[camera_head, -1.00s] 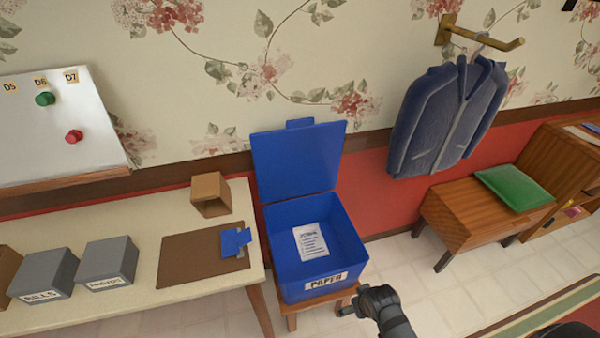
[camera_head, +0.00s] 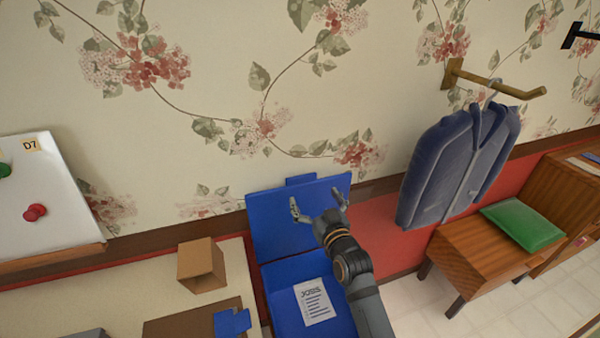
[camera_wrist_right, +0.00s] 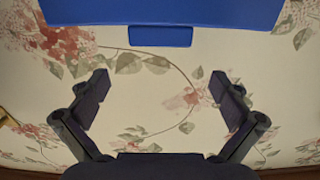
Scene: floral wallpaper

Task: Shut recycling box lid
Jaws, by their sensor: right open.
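The blue recycling box (camera_head: 283,277) stands with its lid (camera_head: 272,228) swung up, leaning back toward the wall. A printed white sheet (camera_head: 315,302) lies inside the box. My right gripper (camera_head: 318,207) is open and empty, in front of the upper part of the raised lid in the head view; whether it touches the lid I cannot tell. In the right wrist view, the lid (camera_wrist_right: 165,12) with its tab (camera_wrist_right: 160,36) shows at the top, beyond the open fingers (camera_wrist_right: 162,88). My left gripper is not in view.
A table (camera_head: 235,270) with a cardboard box (camera_head: 201,265) and a blue item (camera_head: 231,321) on a brown mat stands left of the box. A blue jacket (camera_head: 455,165) hangs on a wall hook at right, above a wooden bench (camera_head: 460,265) with a green cushion (camera_head: 522,224).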

